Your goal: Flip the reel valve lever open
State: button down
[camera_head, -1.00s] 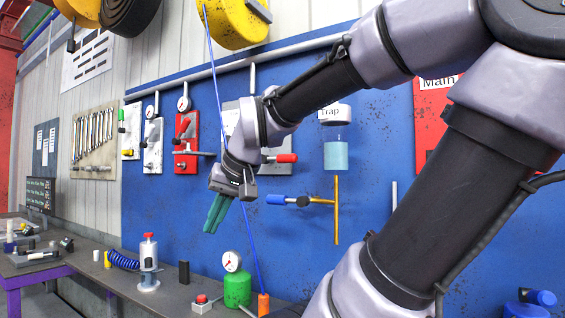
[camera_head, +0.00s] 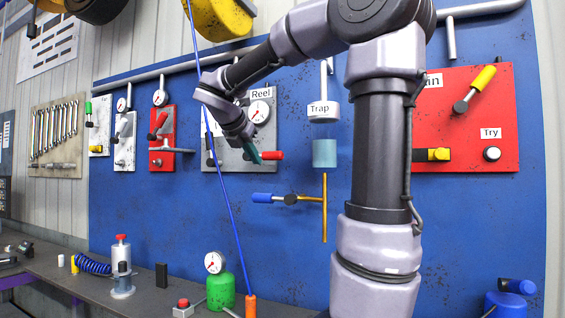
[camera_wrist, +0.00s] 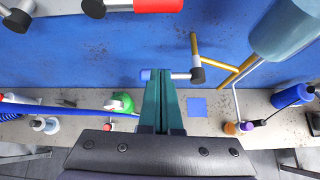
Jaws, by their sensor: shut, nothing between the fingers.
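The reel valve panel (camera_head: 232,160) is a grey plate labelled "Reel" with a round gauge (camera_head: 259,112), partly hidden by my arm. Its lever has a red grip (camera_head: 270,155) lying level, pointing right; a red grip on a black hub also shows at the top edge of the wrist view (camera_wrist: 157,5). My gripper (camera_head: 254,156) has green fingers, shut and empty, close to the lever's hub end in the head view. In the wrist view the shut fingers (camera_wrist: 163,75) point at the blue wall below the red grip. I cannot tell whether they touch the lever.
A blue-handled lever (camera_head: 262,197) on a yellow pipe (camera_head: 324,215) sits below the panel; the fingers overlap it in the wrist view. A blue hose (camera_head: 222,150) hangs in front of the panel. A "Trap" cylinder (camera_head: 324,153) is to the right. The bench (camera_head: 145,300) holds several items.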

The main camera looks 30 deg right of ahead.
aim_at(263, 156)
jog(key=shift+w+d+r+n+h, duration=0.3)
jog(key=shift+w+r+n+h, duration=0.1)
jog(key=shift+w+r+n, duration=0.1)
jog(key=x, duration=1)
jog(key=r, duration=0.3)
jog(key=shift+w+d+r, duration=0.3)
jog(key=shift+d+r, duration=0.05)
jog(key=shift+r, duration=0.05)
